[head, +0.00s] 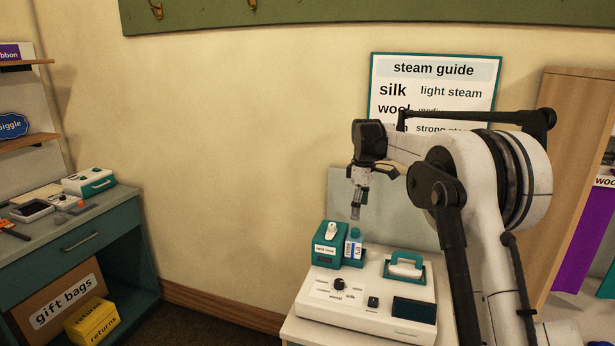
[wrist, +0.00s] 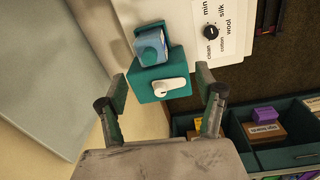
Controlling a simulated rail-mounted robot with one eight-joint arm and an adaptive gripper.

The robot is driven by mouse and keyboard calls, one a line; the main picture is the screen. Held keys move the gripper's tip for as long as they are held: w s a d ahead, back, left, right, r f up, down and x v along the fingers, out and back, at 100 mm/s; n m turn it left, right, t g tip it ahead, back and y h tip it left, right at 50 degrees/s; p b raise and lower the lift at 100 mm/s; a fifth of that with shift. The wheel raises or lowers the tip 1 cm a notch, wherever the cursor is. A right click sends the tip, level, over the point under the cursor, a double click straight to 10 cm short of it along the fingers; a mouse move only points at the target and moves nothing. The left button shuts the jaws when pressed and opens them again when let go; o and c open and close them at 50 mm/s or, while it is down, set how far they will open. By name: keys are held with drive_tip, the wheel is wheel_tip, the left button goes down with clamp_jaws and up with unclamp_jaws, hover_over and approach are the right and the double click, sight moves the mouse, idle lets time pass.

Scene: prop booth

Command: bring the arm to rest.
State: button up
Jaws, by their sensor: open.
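My arm rises at the right of the head view and bends over to the left. My gripper (head: 357,208) hangs from it, fingers pointing down, above a teal box (head: 325,250) with a white lever and a bottle with a blue label (head: 353,247). The gripper looks clear of both. In the wrist view my gripper (wrist: 162,88) has its two fingers spread wide, with nothing held between them. The teal box (wrist: 148,86) shows beyond and between the fingers, with the bottle (wrist: 151,46) beside it.
Below is a white steam console (head: 330,307) with a dial and dark panel. A small iron (head: 405,266) sits on a teal rest behind it. A steam guide sign (head: 435,70) hangs on the wall behind my arm. A teal desk (head: 85,240) stands left; open floor lies between.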

drive_tip(key=s+r+m+t, duration=0.25)
drive_tip(key=s+r, duration=0.35)
drive_tip(key=s, duration=0.7)
drive_tip(key=s+r+m+t, duration=0.1)
drive_tip(key=s+r+m, duration=0.35)
drive_tip(key=s, duration=0.85)
drive_tip(key=s+f+m+t, duration=0.1)
drive_tip(key=s+f, duration=0.4)
drive_tip(key=s, duration=0.6)
drive_tip(key=s+f+m+t+b, duration=0.1)
drive_tip(key=s+f+m, duration=0.3)
drive_tip(key=s, duration=0.8)
drive_tip(key=shift+s+f+m+t, duration=0.3)
drive_tip(key=shift+f+t, duration=0.25)
drive_tip(key=shift+f, duration=0.1)
drive_tip(key=shift+c, duration=0.2)
